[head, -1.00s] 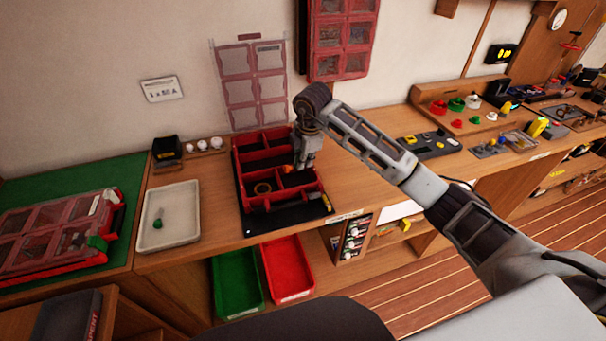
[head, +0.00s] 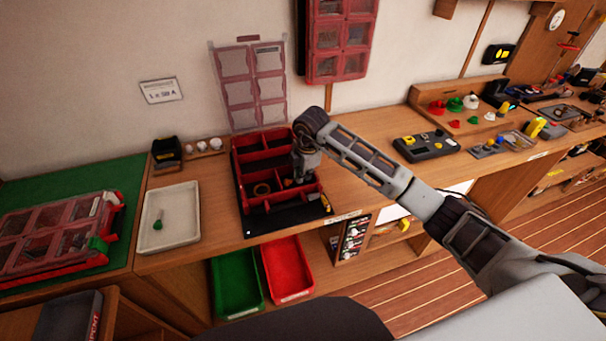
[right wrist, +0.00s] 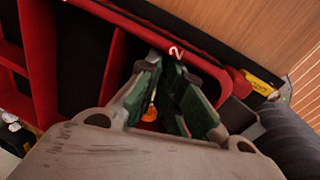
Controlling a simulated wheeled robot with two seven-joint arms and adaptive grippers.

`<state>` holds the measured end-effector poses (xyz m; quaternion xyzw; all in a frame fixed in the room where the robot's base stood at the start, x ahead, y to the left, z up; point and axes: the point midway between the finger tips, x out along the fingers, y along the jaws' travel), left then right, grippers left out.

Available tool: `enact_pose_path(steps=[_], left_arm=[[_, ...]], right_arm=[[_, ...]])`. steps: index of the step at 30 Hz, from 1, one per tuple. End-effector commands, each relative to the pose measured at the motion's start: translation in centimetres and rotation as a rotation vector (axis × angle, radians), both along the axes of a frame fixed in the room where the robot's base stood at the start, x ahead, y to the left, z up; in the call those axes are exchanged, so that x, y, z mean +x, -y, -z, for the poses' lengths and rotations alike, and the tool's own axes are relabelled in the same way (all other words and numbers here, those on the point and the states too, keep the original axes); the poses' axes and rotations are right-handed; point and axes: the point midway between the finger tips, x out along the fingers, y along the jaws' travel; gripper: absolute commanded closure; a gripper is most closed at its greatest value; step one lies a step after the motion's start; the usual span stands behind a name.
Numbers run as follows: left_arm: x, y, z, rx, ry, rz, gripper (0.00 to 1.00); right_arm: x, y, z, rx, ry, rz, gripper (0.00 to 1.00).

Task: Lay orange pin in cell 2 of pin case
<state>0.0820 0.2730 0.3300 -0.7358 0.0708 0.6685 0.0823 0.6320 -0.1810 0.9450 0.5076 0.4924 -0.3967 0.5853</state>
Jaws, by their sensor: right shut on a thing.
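The pin case (head: 262,137) is an open red box with dividers and a dark floor, on the bench in the head view. My right gripper (head: 300,180) reaches down into its right front part. The orange pin (right wrist: 151,110) shows between the green-padded fingers of my right gripper (right wrist: 168,105) in the right wrist view. The fingers are shut on it, and they hide much of it. The gripper is inside the compartment by the white number 2 (right wrist: 175,51). I cannot tell whether the pin touches the floor. My left gripper is out of view.
A brown ring (head: 261,189) lies in another compartment of the case. A white tray (head: 186,194) with a green piece (head: 158,223) stands to the left. The clear lid (head: 230,62) stands up behind. Bench right of the case is clear up to a dark control box (head: 427,146).

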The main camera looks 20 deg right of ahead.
Motion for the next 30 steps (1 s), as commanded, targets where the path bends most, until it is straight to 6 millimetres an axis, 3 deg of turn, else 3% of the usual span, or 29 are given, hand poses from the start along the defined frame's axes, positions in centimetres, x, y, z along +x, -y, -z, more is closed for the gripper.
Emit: enact_pose_path(steps=[15, 16, 20, 30], left_arm=[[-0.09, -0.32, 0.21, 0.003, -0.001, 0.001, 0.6], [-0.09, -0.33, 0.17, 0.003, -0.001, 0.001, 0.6], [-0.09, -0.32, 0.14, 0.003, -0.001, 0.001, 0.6], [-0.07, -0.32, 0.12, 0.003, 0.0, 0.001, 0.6]], right_arm=[[0.04, 0.0, 0.6, 0.0, 0.002, 0.0, 1.0], [0.04, 0.0, 0.56, 0.0, 0.001, 0.0, 0.88], [0.03, 0.01, 0.54, 0.0, 0.001, 0.0, 0.72], [0.01, 0.02, 0.55, 0.0, 0.0, 0.0, 0.71]])
